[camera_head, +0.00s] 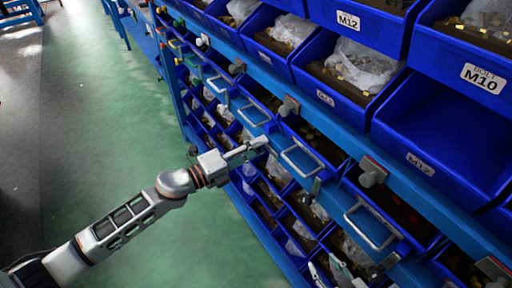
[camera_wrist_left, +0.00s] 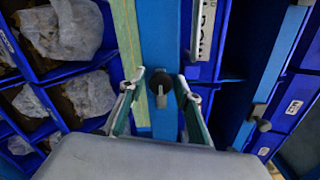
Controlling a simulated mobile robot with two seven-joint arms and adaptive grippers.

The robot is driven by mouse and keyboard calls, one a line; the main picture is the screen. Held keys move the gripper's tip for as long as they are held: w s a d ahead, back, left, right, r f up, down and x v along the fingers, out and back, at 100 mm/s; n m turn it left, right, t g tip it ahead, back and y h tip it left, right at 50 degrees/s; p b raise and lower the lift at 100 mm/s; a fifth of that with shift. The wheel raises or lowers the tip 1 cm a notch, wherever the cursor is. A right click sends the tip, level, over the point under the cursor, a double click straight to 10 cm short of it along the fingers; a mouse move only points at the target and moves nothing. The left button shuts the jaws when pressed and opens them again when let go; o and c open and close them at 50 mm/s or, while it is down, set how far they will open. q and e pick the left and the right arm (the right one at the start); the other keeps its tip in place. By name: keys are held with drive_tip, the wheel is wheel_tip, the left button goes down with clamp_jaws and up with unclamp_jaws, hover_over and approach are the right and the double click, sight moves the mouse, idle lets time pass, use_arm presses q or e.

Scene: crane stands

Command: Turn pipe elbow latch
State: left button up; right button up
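The latch shows in the left wrist view as a small dark knob (camera_wrist_left: 160,83) with a short handle on a blue rail. My left gripper (camera_wrist_left: 160,86) has its two fingers apart, one on each side of the latch. I cannot tell whether either finger touches it. In the head view my left gripper (camera_head: 254,147) reaches in from the left to the front of the blue rack, and the latch there is hidden. My right gripper (camera_head: 328,270) shows at the bottom edge; its two fingers look apart, with nothing seen between them.
A blue rack holds rows of blue bins (camera_head: 445,130) with bagged parts. The green floor (camera_head: 110,130) left of the rack is clear.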

use_arm(q)
drive_tip(key=v, duration=1.2)
idle(0.6)
drive_tip(key=s+a+f+n+y, duration=0.5)
drive_tip(key=s+f+n, duration=0.4)
drive_tip(key=n, duration=0.5)
drive_tip(key=s+a+f+n+y+p, duration=0.1)
drive_tip(key=s+a+f+n+y, duration=0.4)
drive_tip(key=s+f+n, duration=0.5)
wheel_tip(320, 180, down, 4)
drive_tip(key=n+y, duration=0.2)
drive_tip(key=n, duration=0.2)
drive_tip(key=shift+a, duration=0.3)
drive_tip(key=shift+t, duration=0.3)
